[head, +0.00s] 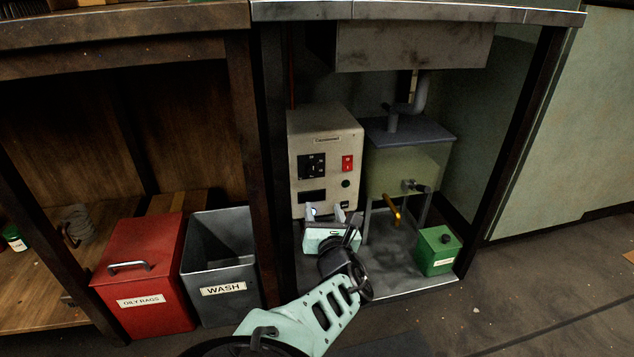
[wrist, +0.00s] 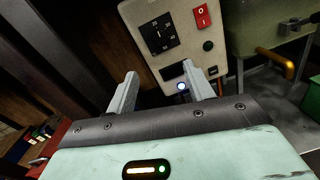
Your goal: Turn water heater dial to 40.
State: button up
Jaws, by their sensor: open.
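The water heater (head: 325,150) is a beige box under the counter. Its dial (head: 312,167) is a black square with pale markings at the upper left of the front face. The dial also shows in the wrist view (wrist: 158,34), with a pale pointer that looks roughly upright; its exact setting is too small to read. My gripper (head: 325,212) is open and empty, low in front of the heater and below the dial. In the wrist view its two fingers (wrist: 160,71) stand apart, pointing toward the heater's lower face, with the dial beyond them.
A red bin (head: 140,280) and grey WASH bin (head: 220,255) stand left, beside a post.

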aim_at(313, 171)
jog(key=b+x, duration=0.3)
jog(key=x, duration=0.4)
jog(key=b+x, duration=0.3)
jog(key=x, duration=0.4)
jog(key=shift+w+f, duration=0.2)
jog(key=shift+w, duration=0.05)
jog(key=shift+w+a+r, duration=0.15)
jog(key=shift+w, duration=0.4)
jog(key=c, duration=1)
